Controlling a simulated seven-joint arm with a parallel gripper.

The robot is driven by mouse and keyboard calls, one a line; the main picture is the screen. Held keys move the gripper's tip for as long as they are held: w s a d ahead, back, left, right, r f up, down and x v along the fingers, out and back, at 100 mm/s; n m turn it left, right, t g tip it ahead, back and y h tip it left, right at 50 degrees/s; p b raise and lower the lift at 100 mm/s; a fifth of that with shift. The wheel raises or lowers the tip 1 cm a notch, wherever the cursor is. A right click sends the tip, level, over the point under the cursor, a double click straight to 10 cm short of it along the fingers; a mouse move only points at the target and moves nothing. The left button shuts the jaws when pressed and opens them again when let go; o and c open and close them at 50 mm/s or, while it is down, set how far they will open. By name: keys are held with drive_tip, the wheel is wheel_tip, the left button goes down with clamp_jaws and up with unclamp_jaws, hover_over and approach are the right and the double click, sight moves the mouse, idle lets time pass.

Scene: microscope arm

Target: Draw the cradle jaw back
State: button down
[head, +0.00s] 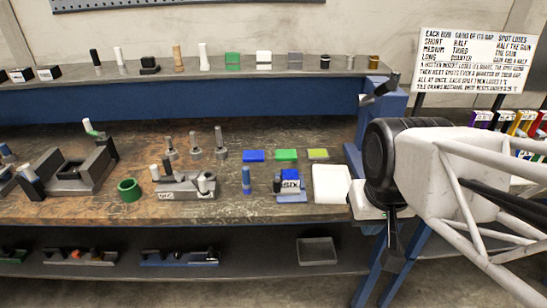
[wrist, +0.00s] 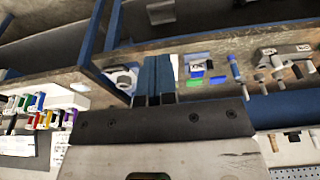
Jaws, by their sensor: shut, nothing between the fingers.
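A dark metal cradle-like fixture (head: 72,172) with upright blocks stands on the left of the bench in the head view. A smaller grey fixture (head: 172,190) with a label and a pale rounded part sits to its right. I cannot tell for sure which of them carries the cradle jaw. A grey fixture also shows at the right in the wrist view (wrist: 280,53). My gripper (head: 392,245) is at the bench's right end, far from both fixtures and touching neither. Its blue-grey fingers (wrist: 153,78) are together and empty in the wrist view.
A white tray (head: 330,184), a blue block marked SIX (head: 290,188), a green ring (head: 129,190) and several pegs stand on the bench. A shelf (head: 200,69) with small parts runs behind. A sign (head: 475,60) and coloured racks (head: 505,122) are at right.

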drive_tip(key=w+a+r+n+g, duration=0.1)
drive_tip(key=w+a+g, duration=0.15)
drive_tip(key=w, duration=1.05)
drive_tip(key=w+a+r+g, duration=0.1)
drive_tip(key=w+a, duration=0.3)
drive_tip(key=w, duration=0.9)
drive_tip(key=w+a+f+g, duration=0.1)
drive_tip(key=w+a+f, duration=0.2)
drive_tip(key=w, duration=0.4)
drive_tip(key=w+a+f+n+g, duration=0.1)
drive_tip(key=w+a+f, duration=0.2)
drive_tip(key=w+f, duration=0.2)
drive_tip(key=w+a+f+g, duration=0.1)
drive_tip(key=w+a+f, duration=0.2)
drive_tip(key=w, duration=0.6)
drive_tip(key=shift+w+a+f+h, duration=0.25)
drive_tip(key=shift+a+f+h, duration=0.15)
drive_tip(key=shift+f, duration=0.25)
drive_tip(key=shift+d+f+g, duration=0.1)
drive_tip(key=shift+g, duration=0.15)
drive_tip(key=x, duration=1)
drive_tip(key=shift+s+d, duration=0.2)
drive_tip(key=shift+s, duration=0.9)
drive_tip(key=shift+s+d, duration=0.2)
drive_tip(key=shift+s, duration=0.7)
